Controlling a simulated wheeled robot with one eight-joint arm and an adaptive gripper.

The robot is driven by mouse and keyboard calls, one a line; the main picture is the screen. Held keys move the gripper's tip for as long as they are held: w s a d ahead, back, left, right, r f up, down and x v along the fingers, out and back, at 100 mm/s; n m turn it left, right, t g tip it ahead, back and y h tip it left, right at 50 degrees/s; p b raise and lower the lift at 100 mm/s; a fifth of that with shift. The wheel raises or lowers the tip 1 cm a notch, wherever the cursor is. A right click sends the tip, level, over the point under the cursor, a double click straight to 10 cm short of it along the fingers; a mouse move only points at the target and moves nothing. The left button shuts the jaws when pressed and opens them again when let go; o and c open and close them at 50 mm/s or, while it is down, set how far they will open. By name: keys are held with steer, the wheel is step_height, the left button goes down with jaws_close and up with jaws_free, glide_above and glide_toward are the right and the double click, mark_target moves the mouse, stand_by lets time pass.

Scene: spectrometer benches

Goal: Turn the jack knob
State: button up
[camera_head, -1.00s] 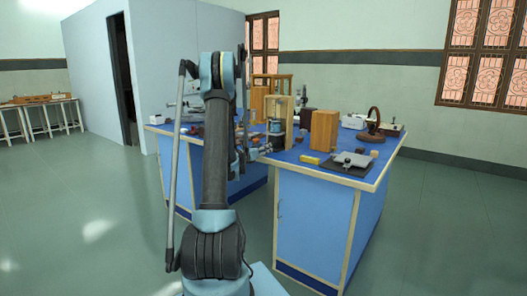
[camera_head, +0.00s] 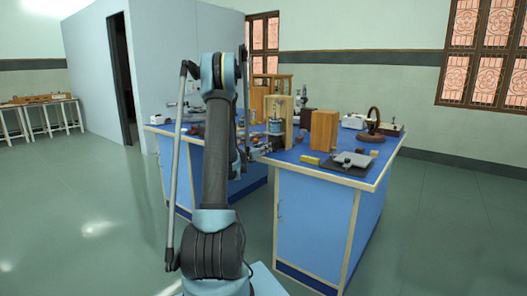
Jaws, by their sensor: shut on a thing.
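My gripper (camera_head: 264,149) is at the near left edge of the right-hand bench, mostly behind my own arm. It is small in the picture, and its fingers look shut at the low front of a small apparatus with a blue-grey body (camera_head: 275,127). This apparatus looks like the jack, and it stands in front of an upright wooden frame. The knob itself is too small to make out and is covered by the fingers.
A wooden block (camera_head: 324,130) stands to the right of the apparatus. A yellow block (camera_head: 310,159) and a grey plate on a dark base (camera_head: 350,161) lie near the front edge. A dark wheel (camera_head: 375,121) stands farther back. Bare floor lies left of the benches.

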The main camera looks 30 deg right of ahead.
steer(key=m, duration=0.3)
steer(key=shift+w+a+m, duration=0.1)
steer(key=shift+m, duration=0.2)
steer(key=o, duration=1.1)
steer(key=v, duration=1.2)
steer(key=shift+f, duration=0.1)
